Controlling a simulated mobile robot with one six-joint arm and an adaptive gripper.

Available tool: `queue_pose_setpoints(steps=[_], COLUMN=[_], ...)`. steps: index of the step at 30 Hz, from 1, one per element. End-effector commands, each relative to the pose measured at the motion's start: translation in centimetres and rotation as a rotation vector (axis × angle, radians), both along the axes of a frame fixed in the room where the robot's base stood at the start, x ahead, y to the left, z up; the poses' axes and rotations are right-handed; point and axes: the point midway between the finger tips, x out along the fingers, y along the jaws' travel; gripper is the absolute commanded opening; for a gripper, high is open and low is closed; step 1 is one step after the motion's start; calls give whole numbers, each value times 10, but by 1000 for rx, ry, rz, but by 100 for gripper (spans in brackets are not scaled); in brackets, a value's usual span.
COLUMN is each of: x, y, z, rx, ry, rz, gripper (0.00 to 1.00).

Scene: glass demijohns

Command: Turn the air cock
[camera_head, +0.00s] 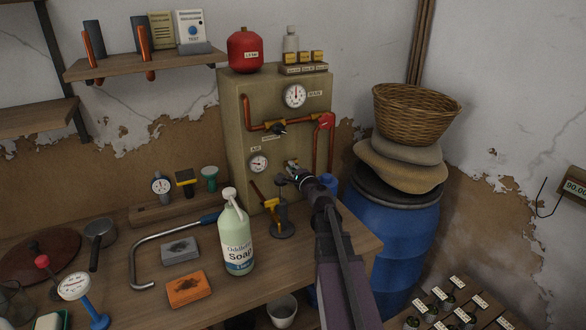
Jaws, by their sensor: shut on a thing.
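The tan panel cabinet (236,120) stands on the bench against the wall. Its small round air gauge (258,162) sits low on the front, under an "AIR" label. My gripper (292,172) reaches up from the lower right to the panel front, just right of that gauge. It is shut on what appears to be the air cock, which is mostly hidden behind the fingers. The handle's angle cannot be made out.
A copper pipe (251,115) with a black knob (279,129) and a red handwheel (326,120) runs above my gripper. A stand with a yellow part (282,215) and a soap bottle (237,240) are close below and left. A blue barrel (400,235) stands right.

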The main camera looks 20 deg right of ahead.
Motion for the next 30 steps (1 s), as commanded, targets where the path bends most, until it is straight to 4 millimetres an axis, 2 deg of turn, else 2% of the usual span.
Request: queue_pose_setpoints(steps=[17,18,20,21,30], x=[-1,-1,-1,-1,0], y=[1,1,0,0,0], z=[-1,-1,-1,-1,-1], rx=[-42,-42,-42,-42,-41], ry=[-1,-1,-1,-1,-1], rz=[0,0,0,0,0], gripper=[0,27,45,50,50])
